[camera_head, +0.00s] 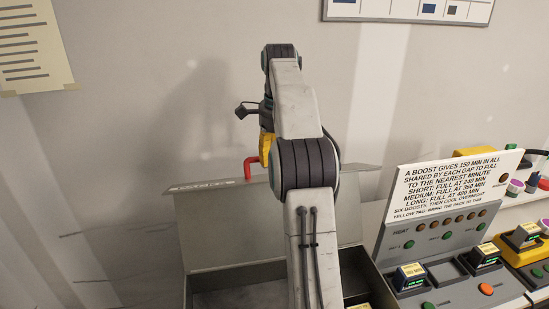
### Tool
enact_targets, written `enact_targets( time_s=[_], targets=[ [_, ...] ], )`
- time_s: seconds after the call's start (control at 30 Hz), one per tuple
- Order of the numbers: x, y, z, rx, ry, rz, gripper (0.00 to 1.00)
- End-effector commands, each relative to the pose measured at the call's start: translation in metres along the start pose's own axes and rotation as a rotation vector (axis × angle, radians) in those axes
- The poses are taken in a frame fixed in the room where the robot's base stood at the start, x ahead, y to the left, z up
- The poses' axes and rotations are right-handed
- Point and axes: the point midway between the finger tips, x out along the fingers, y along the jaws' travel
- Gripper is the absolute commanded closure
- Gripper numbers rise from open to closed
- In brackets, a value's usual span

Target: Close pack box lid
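The pack box (374,287) is a grey metal box at the bottom middle, cut off by the lower edge of the picture. Its lid (226,225) is open and stands raised at the back, leaning toward the wall. My arm crosses in front and hides the lid's middle and part of the box. My gripper (257,128) is above the lid's top edge, mostly hidden by my own arm. A yellow part and a red bent piece show beside it; I cannot tell whether they touch the lid. Its fingers are not clear.
A charging station (450,288) with several packs, buttons and a white sign (455,185) stands right of the box. A yellow-labelled item (360,306) shows at the box's lower right. The wall is close behind; the space left of the box looks clear.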

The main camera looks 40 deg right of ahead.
Motion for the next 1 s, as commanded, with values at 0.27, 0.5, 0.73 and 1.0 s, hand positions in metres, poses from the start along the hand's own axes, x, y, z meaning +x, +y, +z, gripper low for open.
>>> enact_targets(
  time_s=[0.27, 0.5, 0.73, 1.0],
  targets=[
    [0.0008, -0.0008, -0.0007, -0.001, 0.000, -0.001, 0.50],
    [0.0007, -0.0007, -0.0005, -0.001, 0.000, -0.001, 0.67],
    [0.0006, -0.0006, -0.0004, -0.001, 0.000, -0.001, 0.87],
    [0.0010, -0.0005, -0.0004, 0.000, 0.000, 0.001, 1.00]
  ],
)
